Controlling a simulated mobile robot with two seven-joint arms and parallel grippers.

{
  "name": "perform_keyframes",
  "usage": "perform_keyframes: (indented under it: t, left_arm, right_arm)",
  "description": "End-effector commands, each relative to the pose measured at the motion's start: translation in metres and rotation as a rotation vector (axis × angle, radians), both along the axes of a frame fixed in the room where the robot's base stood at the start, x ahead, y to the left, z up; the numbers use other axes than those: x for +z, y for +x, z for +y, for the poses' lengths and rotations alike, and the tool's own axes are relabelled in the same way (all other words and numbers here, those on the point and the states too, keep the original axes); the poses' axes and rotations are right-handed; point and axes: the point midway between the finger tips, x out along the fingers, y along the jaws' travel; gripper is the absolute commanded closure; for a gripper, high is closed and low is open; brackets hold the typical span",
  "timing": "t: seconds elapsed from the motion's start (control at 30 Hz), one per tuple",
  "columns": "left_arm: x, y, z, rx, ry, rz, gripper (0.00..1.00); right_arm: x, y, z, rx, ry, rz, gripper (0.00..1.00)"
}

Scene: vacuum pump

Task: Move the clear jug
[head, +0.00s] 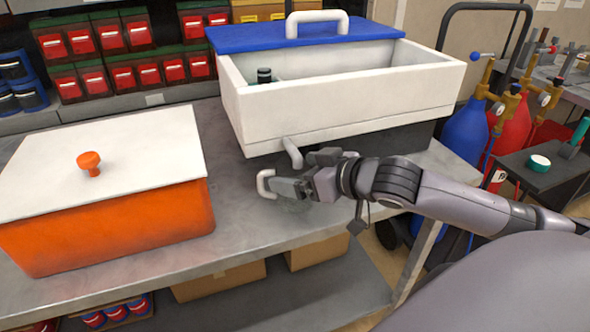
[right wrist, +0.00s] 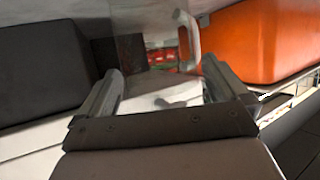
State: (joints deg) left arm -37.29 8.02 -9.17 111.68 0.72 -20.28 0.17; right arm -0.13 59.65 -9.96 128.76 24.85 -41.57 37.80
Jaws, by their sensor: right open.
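The clear jug (right wrist: 140,42) stands between and just beyond the fingers of my right gripper (right wrist: 160,88) in the right wrist view. Its white handle (right wrist: 186,40) is on the right there. In the head view the jug is barely visible on the grey table, its handle (head: 265,184) showing left of my right gripper (head: 305,174). That gripper is open, with its fingers low at the jug; I cannot tell whether they touch it. My left gripper is not in view.
An orange box (head: 110,228) with a white lid (head: 140,150) is at left. Gas cylinders (head: 465,131) stand right of the table.

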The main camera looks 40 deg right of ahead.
Motion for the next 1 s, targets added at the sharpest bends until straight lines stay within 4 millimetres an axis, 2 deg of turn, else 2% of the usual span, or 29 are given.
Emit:
perform_keyframes:
  t: [0.2,0.6,0.63,0.77,1.0]
  left_arm:
    - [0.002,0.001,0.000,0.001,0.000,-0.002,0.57]
    - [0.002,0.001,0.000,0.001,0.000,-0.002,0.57]
    - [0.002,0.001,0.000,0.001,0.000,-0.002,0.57]
    - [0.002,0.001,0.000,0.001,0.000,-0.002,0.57]
    - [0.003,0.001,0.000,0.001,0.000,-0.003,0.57]
  right_arm:
    - [-0.004,0.012,0.003,0.000,0.000,-0.001,0.00]
    - [-0.006,0.014,0.004,0.003,-0.001,0.000,0.00]
    - [-0.006,0.014,0.004,0.003,-0.001,0.000,0.06]
    - [-0.006,0.014,0.004,0.003,-0.001,0.000,0.49]
    - [-0.006,0.015,0.004,0.003,-0.001,0.000,0.51]
